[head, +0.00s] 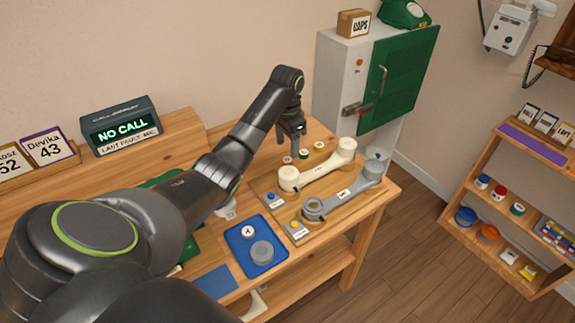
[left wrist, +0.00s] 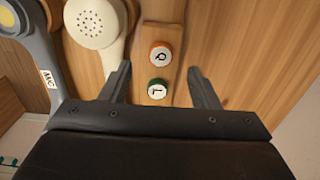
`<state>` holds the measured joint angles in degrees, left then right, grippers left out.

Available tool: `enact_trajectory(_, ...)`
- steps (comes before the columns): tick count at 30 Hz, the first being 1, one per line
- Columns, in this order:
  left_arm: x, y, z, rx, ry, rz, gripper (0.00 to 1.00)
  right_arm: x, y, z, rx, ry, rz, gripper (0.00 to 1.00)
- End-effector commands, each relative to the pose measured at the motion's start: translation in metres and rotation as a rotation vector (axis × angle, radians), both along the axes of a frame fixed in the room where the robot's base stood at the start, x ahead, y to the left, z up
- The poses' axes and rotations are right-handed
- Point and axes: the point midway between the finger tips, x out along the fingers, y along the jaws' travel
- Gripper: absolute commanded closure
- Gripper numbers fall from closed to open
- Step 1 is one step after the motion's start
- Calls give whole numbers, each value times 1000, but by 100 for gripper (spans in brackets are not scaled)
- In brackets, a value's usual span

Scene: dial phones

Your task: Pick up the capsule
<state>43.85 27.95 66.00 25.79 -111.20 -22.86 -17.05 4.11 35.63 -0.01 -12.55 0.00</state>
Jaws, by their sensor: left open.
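Small round capsule-like pieces stand on the wooden table beside the cream handset. One has an orange rim and a lettered white top (left wrist: 161,53); another has a green rim and a white top marked L (left wrist: 157,89). Both show between the fingers of my left gripper (left wrist: 159,68), which is open and empty, with its fingers pointing down at them. In the head view my left gripper (head: 291,143) hangs just above these pieces. I cannot tell which piece is the named capsule. My right gripper is not in view.
The cream handset (head: 318,165) and grey handset (head: 343,193) lie close by on a wooden board. A blue tray (head: 241,262) holds a white round piece (head: 249,232) and a grey one (head: 262,251). A grey cabinet with a green door (head: 397,80) stands behind the table.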

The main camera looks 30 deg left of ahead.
Motion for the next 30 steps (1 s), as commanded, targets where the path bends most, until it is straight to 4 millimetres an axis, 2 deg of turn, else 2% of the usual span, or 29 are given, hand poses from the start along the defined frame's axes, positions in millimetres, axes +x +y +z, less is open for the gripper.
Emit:
enact_trajectory(12, 2, 1, -50, 0, 1, -1, 44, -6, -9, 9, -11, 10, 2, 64)
enact_trajectory(20, 3, 1, -54, 1, -2, -1, 44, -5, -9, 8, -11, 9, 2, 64)
enact_trajectory(23, 3, 1, -54, 1, -2, -1, 55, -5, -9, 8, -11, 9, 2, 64)
enact_trajectory(30, 3, 1, -53, 2, -1, -1, 86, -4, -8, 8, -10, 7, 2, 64)
